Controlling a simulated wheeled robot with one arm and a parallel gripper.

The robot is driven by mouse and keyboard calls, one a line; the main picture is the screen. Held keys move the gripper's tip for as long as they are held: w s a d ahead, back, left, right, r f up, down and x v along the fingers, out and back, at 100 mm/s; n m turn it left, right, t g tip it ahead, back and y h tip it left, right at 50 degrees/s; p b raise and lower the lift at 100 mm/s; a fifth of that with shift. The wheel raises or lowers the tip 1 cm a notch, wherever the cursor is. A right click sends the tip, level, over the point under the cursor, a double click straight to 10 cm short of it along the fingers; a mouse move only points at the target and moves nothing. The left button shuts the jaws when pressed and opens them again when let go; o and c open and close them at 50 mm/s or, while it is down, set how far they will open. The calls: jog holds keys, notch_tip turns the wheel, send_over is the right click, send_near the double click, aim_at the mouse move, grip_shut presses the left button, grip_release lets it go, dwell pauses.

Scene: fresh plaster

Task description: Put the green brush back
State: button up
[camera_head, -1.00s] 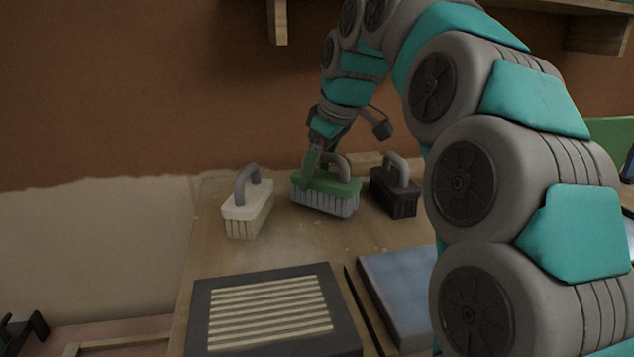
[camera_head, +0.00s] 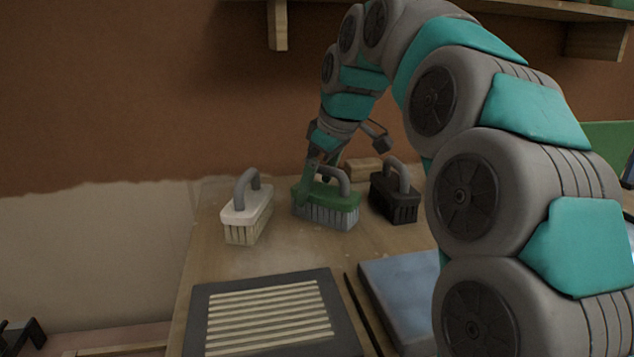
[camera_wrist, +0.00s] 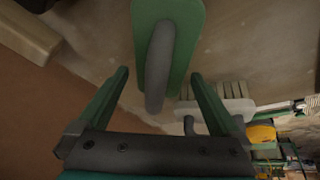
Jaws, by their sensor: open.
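The white brush (camera_wrist: 238,108) shows partly behind the right finger there.
A dark-framed slatted panel (camera_head: 270,312) and a blue-grey slab (camera_head: 402,290) lie at the front of the bench. A wooden block (camera_head: 364,168) sits behind the brushes near the wall. A shelf bracket (camera_head: 278,25) hangs above. Bare bench lies in front of the brushes.

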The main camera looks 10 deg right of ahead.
aim_at(334, 197)
jog(key=p+v, duration=0.2)
jog(key=v, duration=1)
dwell(0.3)
